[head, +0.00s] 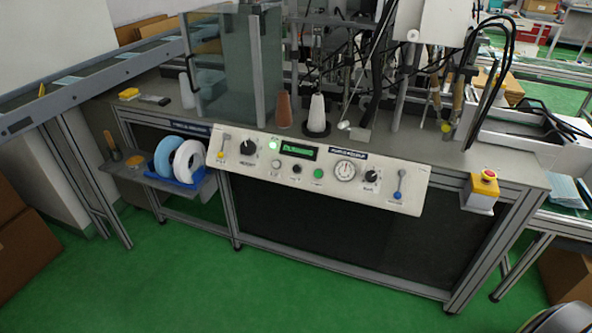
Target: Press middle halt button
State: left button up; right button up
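A cream control panel (270,185) slopes along the front of the machine bench. Low in its middle is a row of small round buttons: a pale one (276,164), a dark one (297,169) in the middle, and a green one (318,173). Their labels are too small to read. A red mushroom button (489,175) sits on a yellow-topped box at the bench's right front corner. Neither of my grippers shows, and nothing covers the panel.
The panel also has a lit green display (298,151), a glowing green lamp (274,143), black knobs, a round dial (345,171) and levers at both ends. A side shelf holds white and blue rolls (188,161). The green floor (200,285) before the bench is clear.

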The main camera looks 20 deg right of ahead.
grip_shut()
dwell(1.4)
